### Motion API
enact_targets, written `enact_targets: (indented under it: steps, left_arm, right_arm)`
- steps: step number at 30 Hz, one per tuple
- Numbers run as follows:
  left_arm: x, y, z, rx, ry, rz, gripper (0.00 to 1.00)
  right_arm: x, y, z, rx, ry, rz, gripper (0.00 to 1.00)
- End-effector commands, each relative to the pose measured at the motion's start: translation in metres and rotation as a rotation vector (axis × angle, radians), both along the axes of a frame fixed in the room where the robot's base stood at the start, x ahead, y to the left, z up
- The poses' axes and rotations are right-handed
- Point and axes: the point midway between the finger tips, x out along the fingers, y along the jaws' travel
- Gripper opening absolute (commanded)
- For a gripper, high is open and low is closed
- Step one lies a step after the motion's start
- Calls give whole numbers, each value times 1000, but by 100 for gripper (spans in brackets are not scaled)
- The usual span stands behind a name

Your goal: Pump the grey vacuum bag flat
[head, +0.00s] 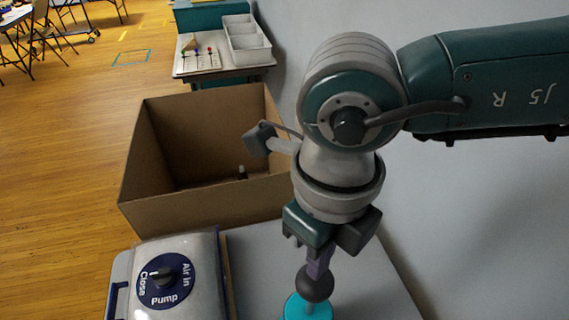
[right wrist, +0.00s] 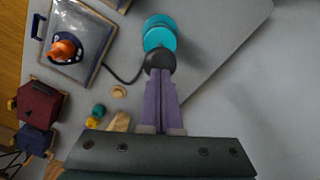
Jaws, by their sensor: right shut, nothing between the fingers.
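The grey vacuum bag (head: 205,258) lies at the lower left of the head view, cut off below; its surface looks smooth and slightly rounded. On it is a blue dial (head: 166,281) marked Air in, Close and Pump. In the right wrist view the bag (right wrist: 97,38) is at top left, and a dark hose runs from it toward a cyan pump (right wrist: 160,38). The pump has a dark ball knob (right wrist: 158,61). My right gripper (head: 318,262) points down, its purple fingers shut and empty, tips at or just above the knob; contact is unclear. My left gripper is out of view.
An open cardboard box (head: 170,212) stands behind the bag. Farther back is a small table with a white divided tray (head: 247,42). A grey wall is close on the right. In the right wrist view, dark red (right wrist: 40,102) and blue (right wrist: 34,139) items lie at left.

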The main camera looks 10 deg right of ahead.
Motion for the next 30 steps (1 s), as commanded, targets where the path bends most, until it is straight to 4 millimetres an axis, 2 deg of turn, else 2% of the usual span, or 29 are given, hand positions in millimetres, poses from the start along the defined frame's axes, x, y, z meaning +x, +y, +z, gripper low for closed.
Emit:
enact_targets:
  steps: [30]
  left_arm:
    - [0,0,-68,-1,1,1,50]
  right_arm:
    - [0,0,-73,-1,-1,0,0]
